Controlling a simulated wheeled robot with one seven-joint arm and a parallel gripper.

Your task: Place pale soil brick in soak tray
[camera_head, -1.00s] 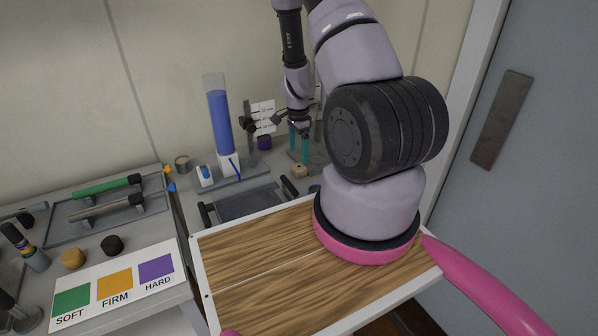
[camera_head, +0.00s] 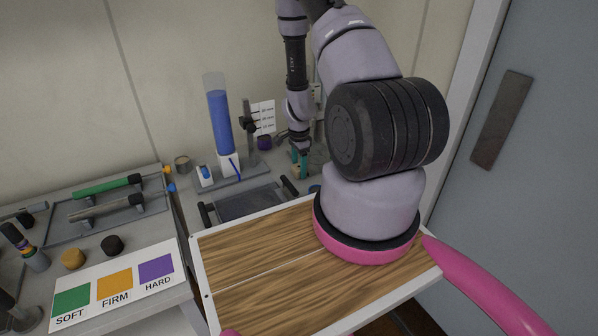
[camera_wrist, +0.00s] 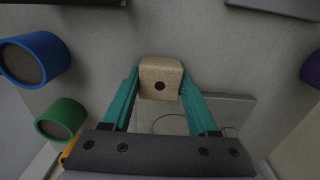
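The pale soil brick (camera_wrist: 161,78), a small tan block with a dark dot on its face, lies between the tips of my gripper (camera_wrist: 160,80) in the wrist view. The teal fingers stand on both sides of it, very close; firm contact cannot be made out. In the head view the brick (camera_head: 297,174) shows low at the fingertips on the grey bench, partly hidden by my gripper (camera_head: 299,161). A dark shallow tray with two black handles (camera_head: 247,204), which looks like the soak tray, lies left of and nearer than the brick.
A blue-filled cylinder (camera_head: 220,122) and a clamp stand (camera_head: 249,135) rise left of my gripper. A blue ring-like cup (camera_wrist: 35,59) and a green one (camera_wrist: 61,119) stand left of the brick in the wrist view. A wooden-topped board (camera_head: 260,255) lies in front.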

